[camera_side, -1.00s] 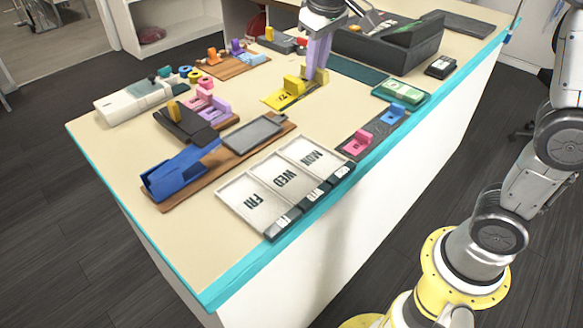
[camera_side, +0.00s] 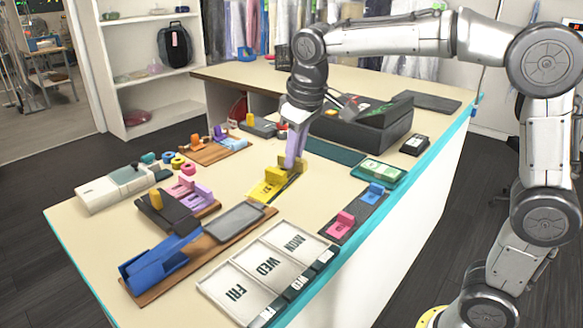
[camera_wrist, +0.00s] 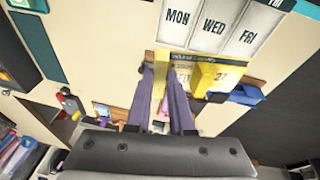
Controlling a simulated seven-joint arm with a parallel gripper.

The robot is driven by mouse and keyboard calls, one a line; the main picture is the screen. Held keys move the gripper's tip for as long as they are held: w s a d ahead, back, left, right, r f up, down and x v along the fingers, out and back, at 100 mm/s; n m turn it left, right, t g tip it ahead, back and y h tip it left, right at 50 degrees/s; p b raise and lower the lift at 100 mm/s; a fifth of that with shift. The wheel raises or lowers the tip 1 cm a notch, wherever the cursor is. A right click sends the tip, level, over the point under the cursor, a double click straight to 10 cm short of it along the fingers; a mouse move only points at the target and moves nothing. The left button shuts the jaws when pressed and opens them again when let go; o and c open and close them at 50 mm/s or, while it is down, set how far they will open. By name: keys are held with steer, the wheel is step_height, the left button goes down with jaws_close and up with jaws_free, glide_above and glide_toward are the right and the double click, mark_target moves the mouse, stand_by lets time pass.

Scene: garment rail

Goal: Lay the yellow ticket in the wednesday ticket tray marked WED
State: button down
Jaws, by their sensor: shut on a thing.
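The yellow ticket (camera_side: 263,191), a flat printed card with a raised yellow block, is at mid-counter in the side view. It also shows in the wrist view (camera_wrist: 228,79), beyond my fingertips. My gripper (camera_side: 292,166) points down at its far right end, its purple-grey fingers shut on a yellow part of it. In the wrist view, yellow shows between the fingers of my gripper (camera_wrist: 171,72). I cannot tell whether the card touches the counter. The white WED tray (camera_side: 258,280) is the middle of three at the front edge, between MON and FRI; it looks empty.
The MON tray (camera_side: 303,240) and FRI tray (camera_side: 226,285) flank WED. A dark strip with pink (camera_side: 341,222) and blue (camera_side: 375,193) tickets lies to the right. A black cash drawer (camera_side: 365,135) stands behind.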

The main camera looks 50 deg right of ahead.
mark_target(269, 168)
steer(key=n, duration=0.1)
steer(key=a+n, duration=0.1)
steer(key=n, duration=0.1)
steer(key=shift+w+y, duration=0.1)
steer(key=shift+y, duration=0.3)
steer(key=a+f+n, duration=0.1)
steer(key=n, duration=0.2)
steer(key=w+a+f+n+g+y, duration=0.1)
steer(key=a+n, duration=0.1)
steer(key=n, duration=0.1)
steer(key=w+a+f+n+y, duration=0.1)
steer(key=n, duration=0.2)
steer(key=shift+a+f+n, duration=0.25)
steer(key=shift+a+n, duration=0.05)
steer(key=shift+a, duration=0.05)
steer(key=shift+w+a+f+n+g+y, duration=0.15)
steer(key=shift+w+a+f+n+g, duration=0.35)
steer(key=shift+f, duration=1.9)
steer(key=shift+w+a+f+n+g+y, duration=0.2)
steer(key=shift+a+f+n, duration=0.6)
steer(key=shift+f, duration=1.55)
steer(key=shift+w+a+f+n+g+y, duration=0.15)
steer(key=shift+w+a+f+n+g, duration=0.45)
steer(key=shift+f, duration=1.8)
steer(key=shift+s+d+f+t, duration=0.15)
steer(key=shift+d+f+t, duration=0.05)
steer(key=shift+f+t, duration=0.1)
steer(key=c, duration=0.7)
jaws_free()
steer(key=shift+o, duration=0.2)
